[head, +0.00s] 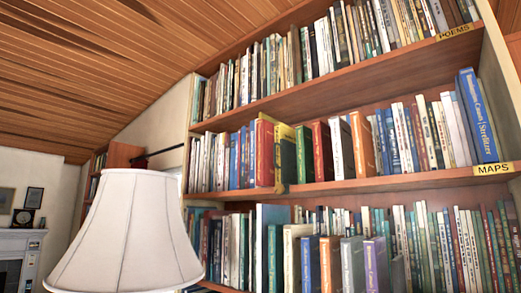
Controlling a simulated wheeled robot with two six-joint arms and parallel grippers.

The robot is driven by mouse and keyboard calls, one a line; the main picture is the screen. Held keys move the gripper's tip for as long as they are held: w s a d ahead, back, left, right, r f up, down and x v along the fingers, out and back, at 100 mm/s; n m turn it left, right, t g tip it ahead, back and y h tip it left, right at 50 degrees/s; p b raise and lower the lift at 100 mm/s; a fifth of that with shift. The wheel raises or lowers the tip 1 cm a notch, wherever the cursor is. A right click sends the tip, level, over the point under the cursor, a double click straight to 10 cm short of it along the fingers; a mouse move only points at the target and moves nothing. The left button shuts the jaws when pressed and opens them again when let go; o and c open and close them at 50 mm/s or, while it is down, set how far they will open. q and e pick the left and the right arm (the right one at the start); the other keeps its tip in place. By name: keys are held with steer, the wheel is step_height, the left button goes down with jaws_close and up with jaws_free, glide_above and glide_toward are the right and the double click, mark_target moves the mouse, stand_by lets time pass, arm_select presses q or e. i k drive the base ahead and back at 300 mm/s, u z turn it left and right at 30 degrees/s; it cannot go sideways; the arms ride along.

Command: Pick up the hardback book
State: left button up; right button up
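Tall shelves hold many upright books, and I cannot tell which one is the hardback book of the task. On the middle shelf (400,184), several thick books stand forward of the row. They include a red book (264,153), a yellow-edged book (285,155), a green book (305,154), a dark red book (322,151), a white book (341,148) and an orange book (362,145). A large blue book (478,116) stands at the right end, above the MAPS label. Neither of my grippers is in view.
A white lampshade (128,235) stands close at the lower left, hiding part of the lower shelves. The top shelf (350,76) carries a POEMS label (454,33). A fireplace (20,250) with a clock is far left. The wooden ceiling (100,60) slopes above.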

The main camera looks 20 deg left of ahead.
mark_target(265, 171)
steer(key=z, duration=0.05)
steer(key=k, duration=0.65)
steer(key=u, duration=1.2)
steer(key=i, duration=1.8)
steer(key=z, duration=0.7)
